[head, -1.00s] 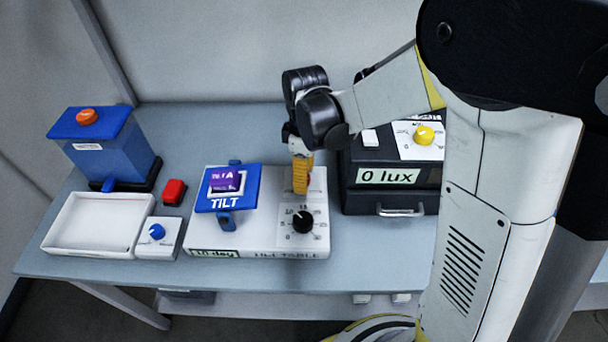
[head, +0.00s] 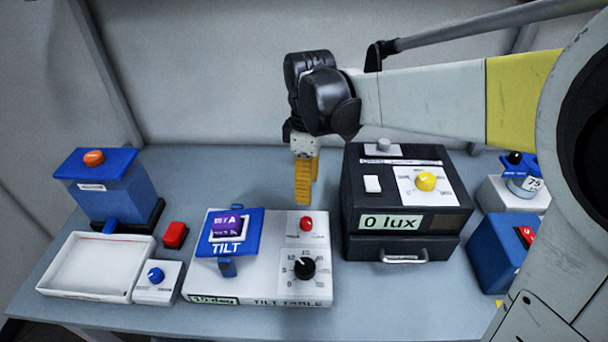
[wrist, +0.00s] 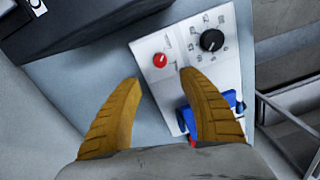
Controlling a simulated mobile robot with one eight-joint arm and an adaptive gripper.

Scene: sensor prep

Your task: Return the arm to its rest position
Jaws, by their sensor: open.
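My gripper (head: 306,182) hangs over the table behind the tilt table, with its yellow fingers pointing down. In the wrist view my gripper (wrist: 160,85) shows its two fingers well apart with nothing between them. My arm reaches in from the right, its forearm roughly level above the black lux box. The tilt table (head: 262,292) is a white unit with a blue tilting plate (head: 247,248) that carries a purple sensor (head: 227,229). Its red knob (head: 306,223) and black dial (head: 304,268) are uncovered and also show in the wrist view.
The black box (head: 358,235) reading "0 lux" stands right of my gripper. A blue container (head: 110,195), white tray (head: 75,285), red button (head: 175,235) and blue-knob box (head: 157,283) stand left. Blue devices (head: 490,255) stand far right. A wall rises behind the table.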

